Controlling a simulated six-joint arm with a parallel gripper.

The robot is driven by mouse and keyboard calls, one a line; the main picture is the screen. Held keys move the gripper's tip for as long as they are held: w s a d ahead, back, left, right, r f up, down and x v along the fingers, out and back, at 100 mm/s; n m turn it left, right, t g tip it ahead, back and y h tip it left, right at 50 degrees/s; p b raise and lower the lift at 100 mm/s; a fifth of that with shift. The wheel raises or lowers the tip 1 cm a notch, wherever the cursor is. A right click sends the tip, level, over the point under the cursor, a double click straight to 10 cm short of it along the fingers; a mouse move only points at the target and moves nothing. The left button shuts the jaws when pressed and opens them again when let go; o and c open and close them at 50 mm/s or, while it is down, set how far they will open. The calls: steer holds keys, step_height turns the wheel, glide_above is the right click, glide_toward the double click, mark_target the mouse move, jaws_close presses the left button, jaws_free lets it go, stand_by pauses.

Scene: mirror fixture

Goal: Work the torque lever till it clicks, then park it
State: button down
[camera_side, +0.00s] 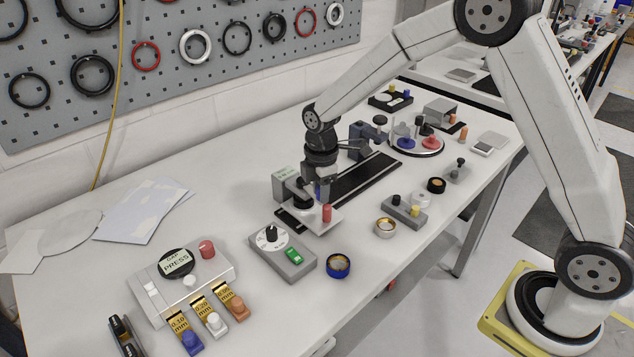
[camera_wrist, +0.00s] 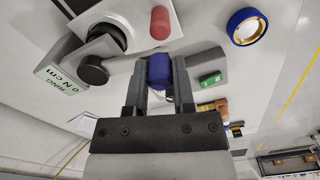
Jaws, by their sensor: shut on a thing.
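The torque lever shows in the wrist view as a pale bar (camera_wrist: 122,67) running from a black round hub (camera_wrist: 94,72) to a blue knob (camera_wrist: 160,72). My gripper (camera_wrist: 160,85) is shut on the blue knob, with one dark finger on each side. In the side view my gripper (camera_side: 320,188) points down at the fixture, and only a little of the blue knob shows. A label or display (camera_wrist: 62,88) by the hub seems to read "RING 0 N cm", upside down. A red peg (camera_side: 327,213) stands on the pale fixture plate (camera_side: 322,225); it also shows in the wrist view (camera_wrist: 159,22).
A grey box with a dial and green switch (camera_side: 293,256) stands just in front, with a blue ring (camera_side: 338,265) beside it. A black rail (camera_side: 355,185) runs behind. A gap press (camera_side: 190,283) stands at the front left. Papers lie at the left.

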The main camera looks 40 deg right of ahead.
steer(key=shift+d+n, duration=0.2)
steer(key=shift+n, duration=0.2)
steer(key=shift+c, duration=2.2)
jaws_free()
steer(key=shift+r, duration=0.15)
steer(key=shift+r, duration=3.8)
